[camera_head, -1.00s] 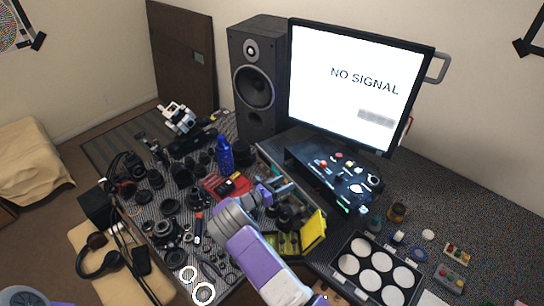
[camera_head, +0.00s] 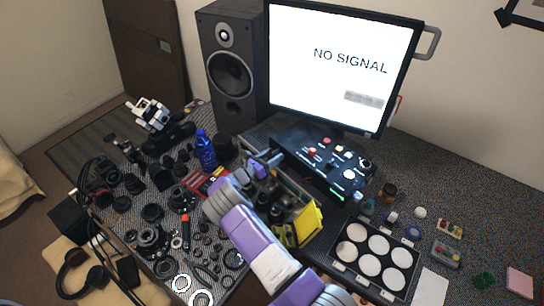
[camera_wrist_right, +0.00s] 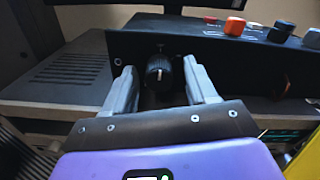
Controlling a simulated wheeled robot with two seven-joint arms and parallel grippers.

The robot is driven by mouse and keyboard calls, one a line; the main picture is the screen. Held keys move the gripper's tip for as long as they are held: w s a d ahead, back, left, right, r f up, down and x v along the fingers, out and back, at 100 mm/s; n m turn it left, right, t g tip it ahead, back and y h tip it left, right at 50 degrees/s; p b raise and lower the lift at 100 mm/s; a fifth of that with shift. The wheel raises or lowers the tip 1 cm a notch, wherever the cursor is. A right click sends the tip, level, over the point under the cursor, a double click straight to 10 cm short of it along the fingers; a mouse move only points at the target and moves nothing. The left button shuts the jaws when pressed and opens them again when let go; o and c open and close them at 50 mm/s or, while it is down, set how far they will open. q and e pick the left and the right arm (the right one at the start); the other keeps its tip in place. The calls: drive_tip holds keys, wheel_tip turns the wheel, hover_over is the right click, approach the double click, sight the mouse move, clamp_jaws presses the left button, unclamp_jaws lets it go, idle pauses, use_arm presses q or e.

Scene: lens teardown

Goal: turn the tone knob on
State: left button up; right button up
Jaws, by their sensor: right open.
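The black control box (camera_head: 300,158) stands below the monitor in the head view, with coloured knobs and buttons on its top. In the right wrist view, a dark ribbed knob (camera_wrist_right: 158,72) sticks out of the box's front face (camera_wrist_right: 215,62). No label on this knob can be read. My right gripper (camera_head: 266,159) is at the left end of the box. In its wrist view, the right gripper's two grey fingers (camera_wrist_right: 158,88) are open, one on each side of the knob, with gaps to it. My left gripper is out of view.
The monitor (camera_head: 342,65) and speaker (camera_head: 230,75) stand behind. Lens parts crowd the mat at left. A yellow holder (camera_head: 309,222) is beside my right arm, and a tray of white discs (camera_head: 346,270) lies at right.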

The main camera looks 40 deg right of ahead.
drive_tip(key=c, duration=1.1)
drive_tip(key=shift+o, duration=0.2)
drive_tip(key=shift+f+m+b, duration=0.15)
drive_tip(key=shift+m+b, duration=1.2)
drive_tip(key=shift+m, duration=0.05)
drive_tip(key=m+b, duration=0.2)
drive_tip(key=shift+m, duration=0.3)
drive_tip(key=m+b, duration=0.3)
drive_tip(key=shift+m, duration=0.3)
drive_tip(key=shift+m+b, duration=1)
drive_tip(key=shift+m, duration=0.5)
